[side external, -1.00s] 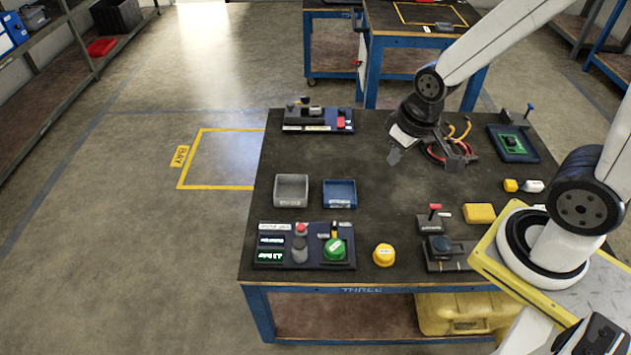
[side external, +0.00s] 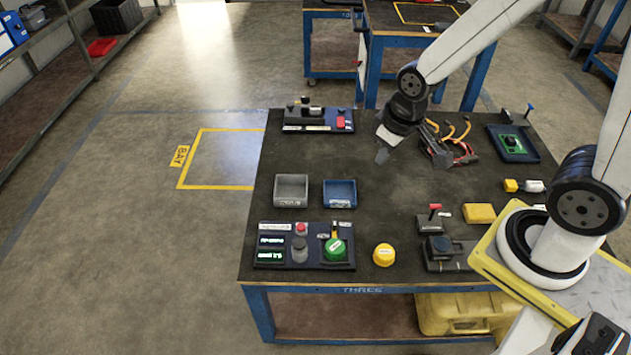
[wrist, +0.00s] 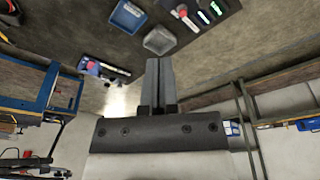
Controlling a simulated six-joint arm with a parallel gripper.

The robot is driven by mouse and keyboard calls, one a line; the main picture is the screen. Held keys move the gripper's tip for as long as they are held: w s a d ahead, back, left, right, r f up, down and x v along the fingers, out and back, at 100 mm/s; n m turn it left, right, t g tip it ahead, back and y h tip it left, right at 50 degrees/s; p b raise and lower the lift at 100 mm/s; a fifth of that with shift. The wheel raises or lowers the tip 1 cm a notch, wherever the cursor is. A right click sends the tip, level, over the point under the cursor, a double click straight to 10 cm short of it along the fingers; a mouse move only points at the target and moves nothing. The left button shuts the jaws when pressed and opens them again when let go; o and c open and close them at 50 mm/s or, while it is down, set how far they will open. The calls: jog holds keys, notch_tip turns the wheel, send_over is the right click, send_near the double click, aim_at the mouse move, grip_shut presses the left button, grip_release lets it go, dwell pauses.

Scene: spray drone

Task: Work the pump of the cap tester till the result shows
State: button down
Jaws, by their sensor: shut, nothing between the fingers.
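The cap tester (side external: 304,264) is a dark panel at the front left corner of the bench. It has two small lit displays (side external: 271,248) with green text, too small to read surely. Beside them stands a grey cylinder (side external: 299,251) with a red top (side external: 301,228), seemingly the pump. A green cap (side external: 335,248) sits on the panel's right part. In the wrist view the panel (wrist: 215,30) shows at the top right. My gripper (side external: 382,156) is shut and empty, above the middle rear of the bench, well apart from the tester; its fingers (wrist: 160,75) are together in the wrist view.
A grey tray (side external: 291,176) and a blue tray (side external: 340,182) lie behind the tester. A yellow cap (side external: 384,255) stands to its right, then a red-handled device (side external: 433,220) and a yellow block (side external: 479,213). The bench's middle is clear.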

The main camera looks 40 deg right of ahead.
jog(key=w+a+f+n+g, duration=0.1)
jog(key=w+a+f+n, duration=0.35)
jog(key=w, duration=0.25)
jog(key=n+g, duration=0.1)
jog(key=n, duration=0.3)
send_over(300, 243)
notch_tip(300, 243, down, 9)
jog(key=shift+m, duration=0.25)
jog(key=shift+f, duration=0.1)
jog(key=shift+f, duration=6.85)
jog(key=shift+f, duration=0.1)
